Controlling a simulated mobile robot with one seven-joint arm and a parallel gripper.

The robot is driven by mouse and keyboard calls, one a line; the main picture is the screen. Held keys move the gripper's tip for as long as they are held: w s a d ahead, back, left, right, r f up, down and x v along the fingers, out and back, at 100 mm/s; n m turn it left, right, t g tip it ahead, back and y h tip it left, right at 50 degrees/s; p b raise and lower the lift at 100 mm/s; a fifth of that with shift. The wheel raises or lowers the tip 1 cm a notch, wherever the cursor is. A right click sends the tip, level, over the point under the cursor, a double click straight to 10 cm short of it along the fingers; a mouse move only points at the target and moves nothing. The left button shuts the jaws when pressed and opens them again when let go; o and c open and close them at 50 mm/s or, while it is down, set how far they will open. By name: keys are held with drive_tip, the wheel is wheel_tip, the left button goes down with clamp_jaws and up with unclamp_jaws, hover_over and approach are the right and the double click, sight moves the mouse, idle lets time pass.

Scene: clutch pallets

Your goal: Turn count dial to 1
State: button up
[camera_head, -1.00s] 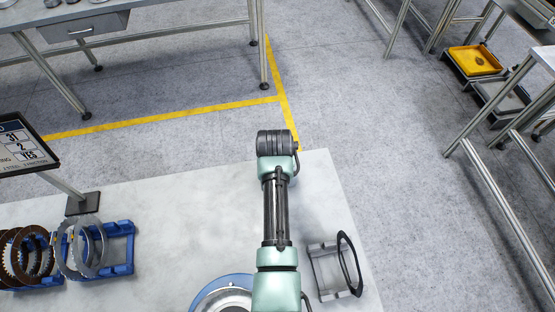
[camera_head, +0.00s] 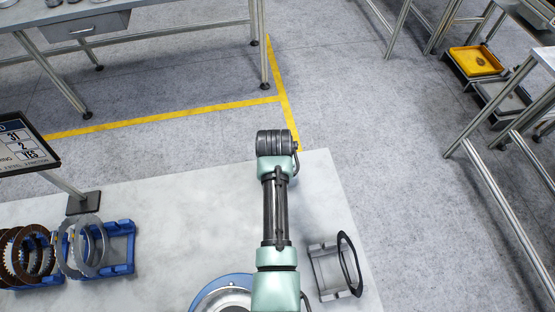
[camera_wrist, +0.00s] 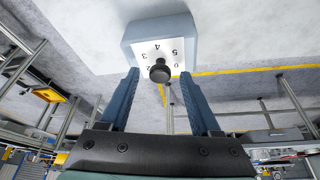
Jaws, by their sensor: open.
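The count dial shows in the wrist view as a grey-blue box (camera_wrist: 203,32) with a white numbered face (camera_wrist: 175,50) and a round black knob (camera_wrist: 159,71). The numerals 0, 2, 3, 4 and 5 can be made out; the area near the 1 and the knob's pointer are unclear. My gripper (camera_wrist: 160,76) is open, its two blue fingers on either side of the knob in the picture. I cannot tell whether they touch it. In the head view the dial and fingers are not visible; only my arm shows.
The white table (camera_head: 170,225) holds blue racks (camera_head: 122,240) with clutch plates at left and a grey stand with a black ring (camera_head: 349,265) at right. A sign (camera_head: 25,145) stands at the left. A round blue-rimmed fixture (camera_head: 222,292) is partly behind my arm.

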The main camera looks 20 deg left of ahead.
drive_tip(key=b+v, duration=0.1)
drive_tip(key=v, duration=1.2)
drive_tip(key=w+d+r+t+y, duration=0.1)
drive_tip(key=w+d+r+t, duration=0.2)
drive_tip(key=r, duration=0.6)
drive_tip(key=w+r+m+t+b, duration=0.1)
drive_tip(key=w+r+t, duration=0.25)
drive_tip(key=r, duration=0.55)
drive_tip(key=w+d+r+t+y, duration=0.1)
drive_tip(key=w+d+r+t, duration=0.1)
drive_tip(key=r+t, duration=0.5)
drive_tip(key=s+d+r+m+t+h, duration=0.1)
drive_tip(key=s+d+r+t, duration=0.2)
drive_tip(key=r, duration=0.6)
drive_tip(key=s+d+r+m+t+h, duration=0.1)
drive_tip(key=s+d+r+t, duration=0.2)
drive_tip(key=s+r, duration=0.4)
drive_tip(key=s+d+r+t+h+b, duration=0.1)
drive_tip(key=s+d+r+t, duration=0.2)
drive_tip(key=r, duration=1)
drive_tip(key=shift+s+d+m+t, duration=0.3)
drive_tip(key=shift+s+m+t, duration=0.1)
drive_tip(key=shift+s, duration=0.8)
